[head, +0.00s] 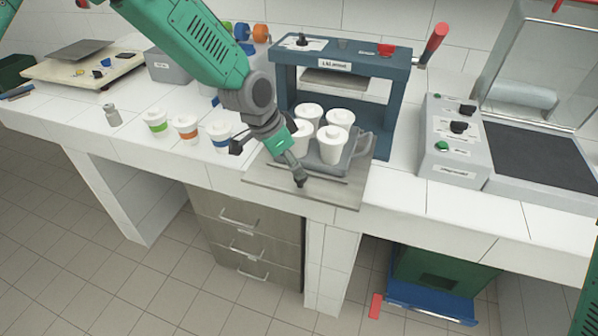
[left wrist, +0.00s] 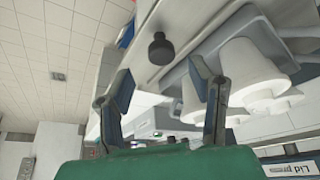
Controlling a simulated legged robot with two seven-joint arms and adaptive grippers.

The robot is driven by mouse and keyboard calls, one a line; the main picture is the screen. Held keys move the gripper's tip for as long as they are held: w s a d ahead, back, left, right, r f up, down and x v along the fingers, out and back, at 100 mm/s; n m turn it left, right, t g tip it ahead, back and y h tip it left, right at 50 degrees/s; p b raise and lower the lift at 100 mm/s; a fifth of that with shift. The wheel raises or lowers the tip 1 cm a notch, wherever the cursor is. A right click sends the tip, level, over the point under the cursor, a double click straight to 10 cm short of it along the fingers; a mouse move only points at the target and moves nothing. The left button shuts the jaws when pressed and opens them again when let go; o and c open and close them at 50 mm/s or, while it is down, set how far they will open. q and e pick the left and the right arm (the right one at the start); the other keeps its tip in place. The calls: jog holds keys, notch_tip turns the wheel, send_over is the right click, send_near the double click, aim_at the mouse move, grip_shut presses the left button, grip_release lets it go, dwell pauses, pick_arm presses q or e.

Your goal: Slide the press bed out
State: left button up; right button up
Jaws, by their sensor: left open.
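The blue lid press (head: 398,75) stands at the back of the counter. Its grey press bed (head: 362,143) carries several white lidded cups (head: 340,118) and lies in front of the press frame, over a flat grey base plate (head: 335,191). My left gripper (head: 268,163) is open at the bed's front left, close to the cups. In the left wrist view the open fingers (left wrist: 160,88) have a black round knob (left wrist: 160,48) beyond the gap between them, and the cups (left wrist: 250,72) to the right. Contact with the bed cannot be told. My right gripper is out of view.
Three banded cups (head: 187,127) and a small grey bottle (head: 112,115) stand left of the gripper. A grey control box (head: 450,140) is to the right. The press's red-handled lever (head: 434,42) rises at its right. Open floor lies before the counter.

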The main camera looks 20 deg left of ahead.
pick_arm(q)
jog(key=v, duration=0.7)
jog(key=shift+d, duration=0.15)
jog(key=s+a+f+n+g+y+b, duration=0.1)
jog(key=s+f+n+b, duration=0.1)
jog(key=s+f, duration=0.7)
jog(key=s+a+f+n+g+b, duration=0.1)
jog(key=s+f+n+b, duration=0.15)
jog(key=s+f, duration=0.75)
jog(key=s+a+f+n+y+b, duration=0.2)
jog(key=s+a+f+n+b, duration=0.2)
jog(key=s+f, duration=1)
jog(key=shift+s+a+f+g, duration=0.2)
jog(key=shift+a+f+g, duration=0.1)
jog(key=shift+a, duration=0.8)
jog(key=shift+w, duration=0.15)
